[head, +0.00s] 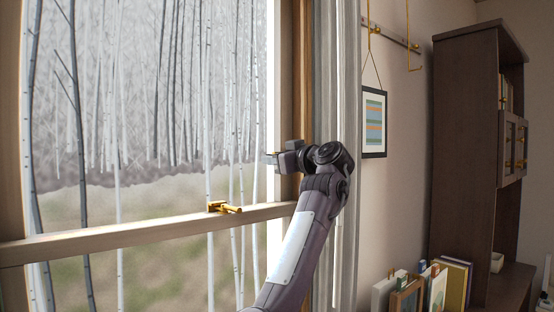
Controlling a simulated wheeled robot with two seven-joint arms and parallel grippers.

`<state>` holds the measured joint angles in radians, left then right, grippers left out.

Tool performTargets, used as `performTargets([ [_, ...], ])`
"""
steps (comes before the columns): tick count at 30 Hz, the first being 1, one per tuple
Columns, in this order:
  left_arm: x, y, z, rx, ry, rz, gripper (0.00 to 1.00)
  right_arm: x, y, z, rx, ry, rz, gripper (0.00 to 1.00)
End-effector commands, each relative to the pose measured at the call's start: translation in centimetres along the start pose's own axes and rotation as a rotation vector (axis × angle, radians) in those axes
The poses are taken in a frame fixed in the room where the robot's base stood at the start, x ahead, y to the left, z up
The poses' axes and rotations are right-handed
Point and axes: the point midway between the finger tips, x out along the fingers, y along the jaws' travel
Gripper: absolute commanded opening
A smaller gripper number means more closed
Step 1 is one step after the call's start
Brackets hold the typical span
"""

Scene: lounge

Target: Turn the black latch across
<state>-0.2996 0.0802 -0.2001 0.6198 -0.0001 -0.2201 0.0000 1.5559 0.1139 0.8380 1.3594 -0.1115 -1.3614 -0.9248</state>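A window latch (222,207) sits on the horizontal rail of the wooden window. It looks gold, not black, and its lever points to the right along the rail. No black latch shows. My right gripper (271,158) is raised in front of the right side of the window, above and to the right of the latch and apart from it. Its fingers point left. They are small and partly hidden by the gripper body, so I cannot tell whether they are open or shut. My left gripper is not in view.
The window rail (120,238) runs across the left half. A grey curtain (347,75) hangs right of the window behind my arm. A framed picture (374,122), a dark cabinet (466,150) and leaning books (455,285) are at the right. The space left of the gripper is clear.

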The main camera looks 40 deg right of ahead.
Motion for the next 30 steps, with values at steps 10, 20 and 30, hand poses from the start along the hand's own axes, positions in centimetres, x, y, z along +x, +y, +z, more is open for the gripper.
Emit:
performTargets([
  [10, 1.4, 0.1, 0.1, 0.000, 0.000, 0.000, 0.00, -2.4, 0.0, 0.4, 0.000, 0.002, 0.003, 0.34],
  [20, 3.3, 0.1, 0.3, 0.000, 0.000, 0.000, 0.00, -7.2, 0.0, 0.2, 0.000, 0.001, 0.002, 0.34],
  [30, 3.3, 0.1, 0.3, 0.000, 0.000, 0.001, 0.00, -7.8, 0.0, 0.0, 0.000, -0.001, 0.000, 0.34],
])
